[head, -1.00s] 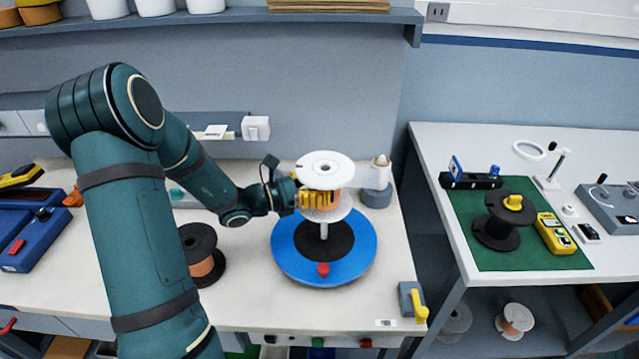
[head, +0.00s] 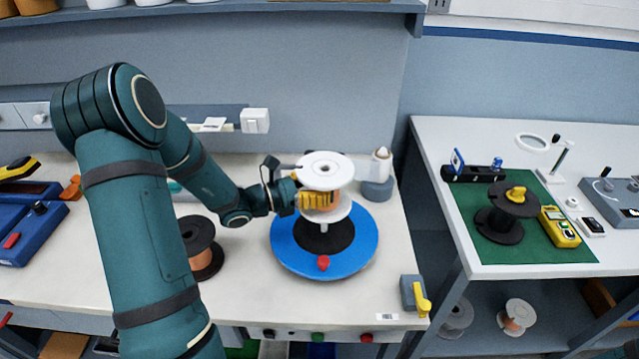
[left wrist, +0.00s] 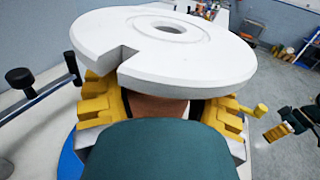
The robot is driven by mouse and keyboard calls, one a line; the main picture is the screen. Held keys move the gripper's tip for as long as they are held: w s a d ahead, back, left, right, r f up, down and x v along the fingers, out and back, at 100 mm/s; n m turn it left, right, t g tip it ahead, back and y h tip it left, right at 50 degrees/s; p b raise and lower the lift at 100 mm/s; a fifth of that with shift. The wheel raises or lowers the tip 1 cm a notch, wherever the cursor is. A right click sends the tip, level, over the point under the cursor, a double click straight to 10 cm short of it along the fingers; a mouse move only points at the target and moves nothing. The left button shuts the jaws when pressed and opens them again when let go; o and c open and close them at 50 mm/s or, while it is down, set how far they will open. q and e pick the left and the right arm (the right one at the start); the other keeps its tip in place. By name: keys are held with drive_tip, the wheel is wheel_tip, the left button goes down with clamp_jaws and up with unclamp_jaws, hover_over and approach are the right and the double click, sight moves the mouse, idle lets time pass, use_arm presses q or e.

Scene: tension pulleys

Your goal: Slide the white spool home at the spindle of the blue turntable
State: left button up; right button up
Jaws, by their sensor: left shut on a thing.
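The white spool (head: 325,170), with a copper winding between its flanges, is upright above the blue turntable (head: 287,245). My left gripper (head: 317,200) is shut on its winding from the left. A short length of the pale spindle (head: 323,228) shows between the lower flange and the turntable's black centre; its top is hidden, so I cannot tell how far it enters the bore. In the left wrist view the notched upper flange (left wrist: 190,65) covers most of the yellow fingers. My right gripper (left wrist: 277,132) shows at the right edge there, its opening unclear.
A dark copper-wound spool (head: 203,250) stands left of the turntable. A red knob (head: 323,262) sits on the turntable's front. A white-capped grey item (head: 379,175) stands close behind right. A grey box with a yellow lever (head: 414,294) is at the front right.

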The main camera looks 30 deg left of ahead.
use_arm(q)
drive_tip(key=shift+f, duration=0.1)
idle(0.7)
drive_tip(key=shift+f+b, duration=1.1)
drive_tip(key=shift+f, duration=0.2)
drive_tip(key=shift+f, duration=0.25)
idle(0.3)
drive_tip(key=shift+f+b, duration=1.1)
drive_tip(key=shift+f, duration=0.1)
drive_tip(key=shift+f, duration=0.3)
idle(0.4)
drive_tip(key=shift+f+b, duration=1)
drive_tip(key=shift+f, duration=0.1)
drive_tip(key=shift+f+b, duration=0.35)
drive_tip(key=shift+f, duration=0.2)
drive_tip(key=shift+f, duration=0.1)
idle(0.4)
